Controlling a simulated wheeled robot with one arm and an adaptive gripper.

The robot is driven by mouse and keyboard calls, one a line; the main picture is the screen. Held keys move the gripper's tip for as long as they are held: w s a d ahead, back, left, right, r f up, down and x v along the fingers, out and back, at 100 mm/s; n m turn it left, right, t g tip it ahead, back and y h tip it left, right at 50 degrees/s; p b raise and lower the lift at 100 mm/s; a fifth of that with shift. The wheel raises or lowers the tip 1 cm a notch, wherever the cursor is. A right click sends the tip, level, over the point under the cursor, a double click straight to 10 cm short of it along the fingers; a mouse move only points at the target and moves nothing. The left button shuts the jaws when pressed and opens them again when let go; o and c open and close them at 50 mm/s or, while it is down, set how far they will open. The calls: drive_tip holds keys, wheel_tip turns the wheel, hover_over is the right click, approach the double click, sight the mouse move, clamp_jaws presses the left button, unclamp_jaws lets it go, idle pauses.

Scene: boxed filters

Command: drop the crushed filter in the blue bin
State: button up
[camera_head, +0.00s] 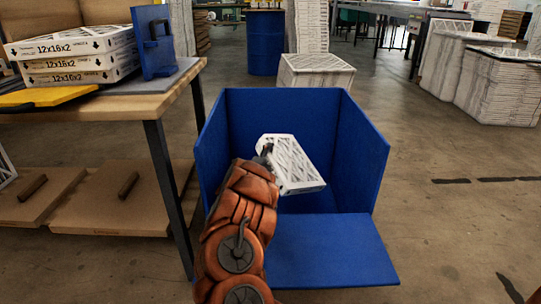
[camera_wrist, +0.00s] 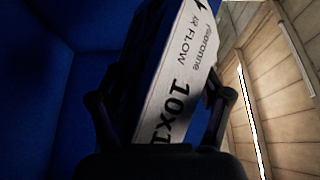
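The filter (camera_head: 293,165) is a white-framed panel with a grey pleated face. It is tilted inside the open top of the blue bin (camera_head: 357,150), apart from the floor of the bin as far as I can tell. My gripper (camera_head: 266,150) is shut on its near left end, and my arm partly hides the grip. In the wrist view the filter (camera_wrist: 178,85) shows its printed edge, with "FLOW" and "10x1" readable, between the two dark fingers of my gripper (camera_wrist: 160,100). I cannot make out crush damage.
A wooden table (camera_head: 150,103) at left holds several stacked filters (camera_head: 72,60) and a blue upright fixture (camera_head: 153,42). Its dark leg (camera_head: 168,190) stands close to the bin. The bin's front flap (camera_head: 330,252) lies folded down. Open floor (camera_head: 440,220) lies to the right.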

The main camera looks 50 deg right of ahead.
drive_tip(key=v, duration=1)
drive_tip(key=shift+a, duration=0.4)
